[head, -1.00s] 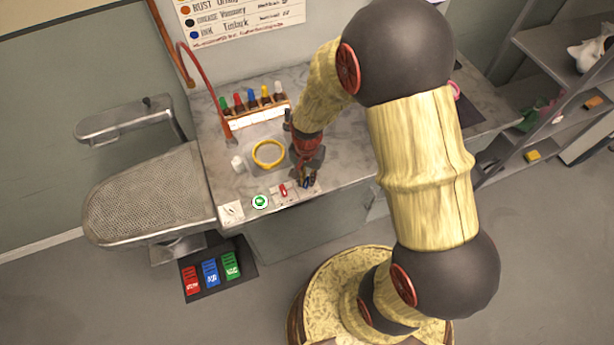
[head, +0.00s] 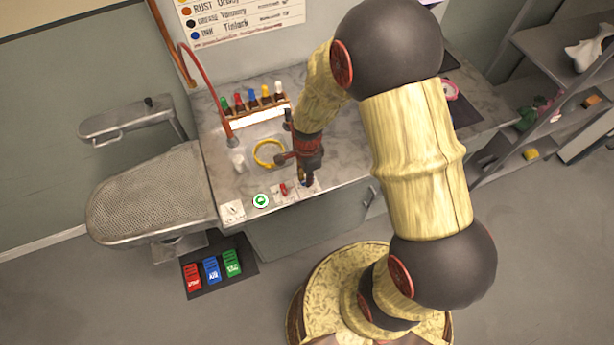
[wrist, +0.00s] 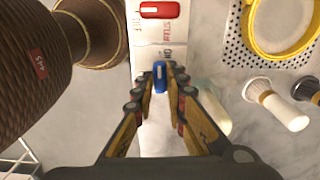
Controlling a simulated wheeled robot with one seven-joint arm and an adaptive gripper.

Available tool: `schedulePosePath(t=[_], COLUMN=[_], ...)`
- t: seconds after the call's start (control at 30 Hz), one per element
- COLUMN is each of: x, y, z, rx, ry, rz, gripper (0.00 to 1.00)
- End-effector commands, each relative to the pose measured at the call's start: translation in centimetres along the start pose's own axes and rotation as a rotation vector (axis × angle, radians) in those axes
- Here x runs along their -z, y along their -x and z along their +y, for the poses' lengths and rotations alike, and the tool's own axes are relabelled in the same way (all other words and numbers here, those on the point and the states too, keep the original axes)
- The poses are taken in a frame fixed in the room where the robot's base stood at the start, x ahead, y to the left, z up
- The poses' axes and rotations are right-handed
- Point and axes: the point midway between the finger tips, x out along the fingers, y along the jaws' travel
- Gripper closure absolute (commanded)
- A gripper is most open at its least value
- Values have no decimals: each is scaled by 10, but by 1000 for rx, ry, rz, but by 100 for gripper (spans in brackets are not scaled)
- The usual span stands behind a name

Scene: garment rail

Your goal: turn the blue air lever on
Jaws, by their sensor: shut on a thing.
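The blue air lever (wrist: 160,76) sits on a pale labelled panel (wrist: 150,55) in the wrist view. My gripper (wrist: 160,84) is over it, with a fingertip on each side, shut on the lever. In the head view my gripper (head: 307,180) reaches down to the panel at the table's front edge and mostly hides the blue lever. A red lever (head: 284,188) stands beside it to the left; it also shows at the top of the wrist view (wrist: 160,10).
A green round button (head: 261,201) and a white switch plate (head: 232,210) lie left along the edge. A yellow hoop (head: 268,153) and a rack of coloured bottles (head: 255,105) stand behind. Red, blue and green pedals (head: 212,270) lie on the floor.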

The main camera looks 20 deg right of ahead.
Motion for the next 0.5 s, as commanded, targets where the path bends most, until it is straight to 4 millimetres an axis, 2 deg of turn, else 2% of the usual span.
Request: schedulePosePath(t=[0.5], x=[0], y=[0], z=[0], rx=[0], ry=[-57], rz=[0], gripper=[100])
